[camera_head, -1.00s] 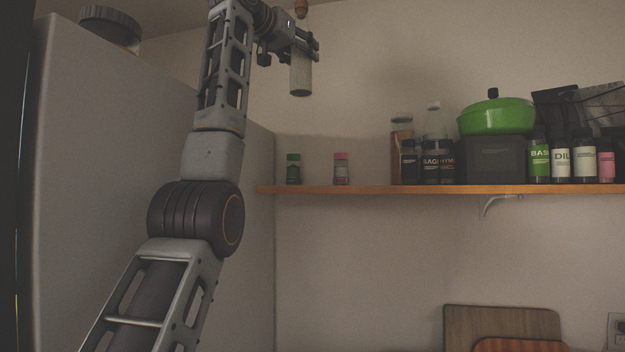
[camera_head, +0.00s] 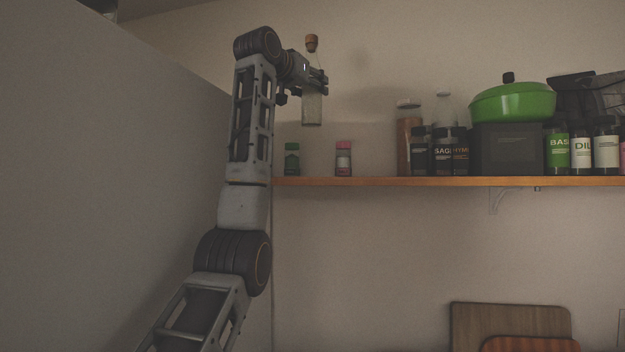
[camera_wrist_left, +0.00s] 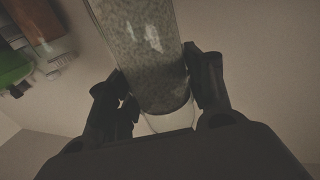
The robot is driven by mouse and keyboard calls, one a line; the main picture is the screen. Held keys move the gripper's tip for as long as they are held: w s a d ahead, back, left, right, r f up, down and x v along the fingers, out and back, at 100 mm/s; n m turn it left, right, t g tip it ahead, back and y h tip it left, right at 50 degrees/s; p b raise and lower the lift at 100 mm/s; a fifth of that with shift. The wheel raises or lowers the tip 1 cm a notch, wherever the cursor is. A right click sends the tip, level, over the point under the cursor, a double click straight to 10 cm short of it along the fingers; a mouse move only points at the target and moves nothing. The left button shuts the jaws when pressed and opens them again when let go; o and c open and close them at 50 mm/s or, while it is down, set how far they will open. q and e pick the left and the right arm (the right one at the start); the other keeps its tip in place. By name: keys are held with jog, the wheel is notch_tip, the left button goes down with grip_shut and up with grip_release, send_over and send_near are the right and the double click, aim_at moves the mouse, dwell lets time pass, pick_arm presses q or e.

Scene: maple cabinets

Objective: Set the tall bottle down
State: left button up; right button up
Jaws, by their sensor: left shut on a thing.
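The tall bottle (camera_head: 312,108) is clear glass with a cork stopper and pale grainy contents. My left gripper (camera_head: 318,82) is shut on it and holds it upright in the air, above the left part of the wooden shelf (camera_head: 400,182). In the left wrist view the bottle (camera_wrist_left: 145,45) lies between the two dark fingers of the gripper (camera_wrist_left: 160,95). The bottle's base is clear of the shelf, above the space between a small green jar (camera_head: 292,160) and a small pink jar (camera_head: 343,160). My right gripper is not in view.
Right of the pink jar is a bare stretch of shelf, then a tall brown-filled jar (camera_head: 408,140), dark spice jars (camera_head: 452,152), and a green pot (camera_head: 512,102) on a dark box (camera_head: 508,148). A large grey surface (camera_head: 120,180) stands at left.

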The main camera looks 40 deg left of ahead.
aim_at(307, 116)
pick_arm(q)
jog(key=shift+d+f, duration=0.2)
jog(key=shift+f, duration=0.95)
jog(key=shift+a+f, duration=0.1)
jog(key=shift+f, duration=0.45)
jog(key=shift+f, duration=2.9)
